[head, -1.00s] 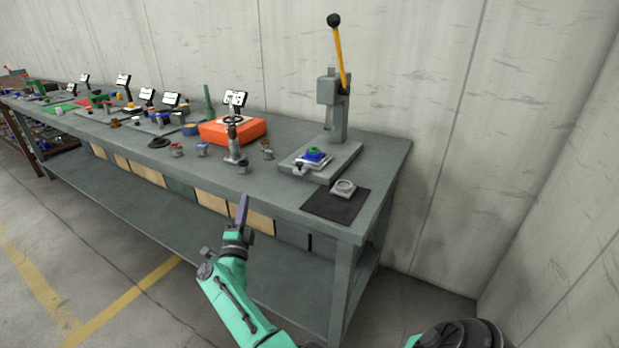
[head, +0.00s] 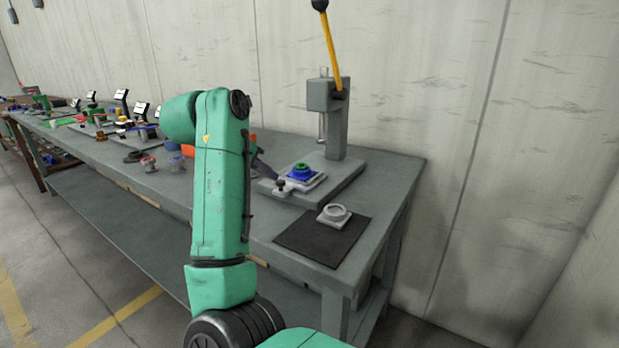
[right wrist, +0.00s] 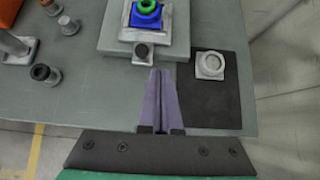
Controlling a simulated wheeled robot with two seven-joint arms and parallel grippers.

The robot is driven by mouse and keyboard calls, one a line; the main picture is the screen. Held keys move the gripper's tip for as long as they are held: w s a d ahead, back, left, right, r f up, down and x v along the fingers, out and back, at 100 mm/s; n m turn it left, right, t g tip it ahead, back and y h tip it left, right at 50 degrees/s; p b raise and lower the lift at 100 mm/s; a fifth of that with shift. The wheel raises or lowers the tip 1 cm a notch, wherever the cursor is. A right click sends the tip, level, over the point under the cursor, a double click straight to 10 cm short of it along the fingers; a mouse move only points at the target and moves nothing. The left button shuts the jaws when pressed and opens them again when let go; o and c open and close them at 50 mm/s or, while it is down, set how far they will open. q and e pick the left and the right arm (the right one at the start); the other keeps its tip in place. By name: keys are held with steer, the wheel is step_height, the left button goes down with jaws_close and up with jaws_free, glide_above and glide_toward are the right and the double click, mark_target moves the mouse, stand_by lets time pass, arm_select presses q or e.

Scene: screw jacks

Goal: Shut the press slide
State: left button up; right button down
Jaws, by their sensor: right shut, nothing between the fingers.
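The press (head: 337,118) stands on the bench with its yellow lever raised. Its slide (head: 306,184) carries a blue part (head: 300,174) with a green ring on top. The slide sits forward of the press column, with its dark-topped knob (head: 280,187) at the base's front edge. The knob also shows in the right wrist view (right wrist: 141,50). My right gripper (right wrist: 161,72) is shut and empty, its purple fingertips just right of the knob, apart from it in the picture. My left gripper is not in view.
A black mat (head: 318,243) with a grey ring-shaped part (head: 334,215) lies right of the slide, near the bench (head: 405,170) edge. Several small knobbed parts and an orange block (right wrist: 17,22) stand to the left. A wall rises behind the press.

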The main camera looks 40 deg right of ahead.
mark_target(303, 186)
steer(key=p+x, duration=0.1)
steer(key=x, duration=0.7)
steer(key=shift+a, duration=0.1)
steer(key=d, duration=0.2)
steer(key=w+d+p, duration=0.1)
steer(key=shift+d+f, duration=0.25)
steer(key=shift+d, duration=0.05)
steer(key=shift+w+d+f, duration=0.1)
steer(key=shift+w+d, duration=0.05)
steer(key=shift+d, duration=0.3)
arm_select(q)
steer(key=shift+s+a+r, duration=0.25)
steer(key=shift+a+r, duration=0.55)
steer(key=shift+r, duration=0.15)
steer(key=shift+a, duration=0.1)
arm_select(e)
steer(key=shift+a, duration=0.1)
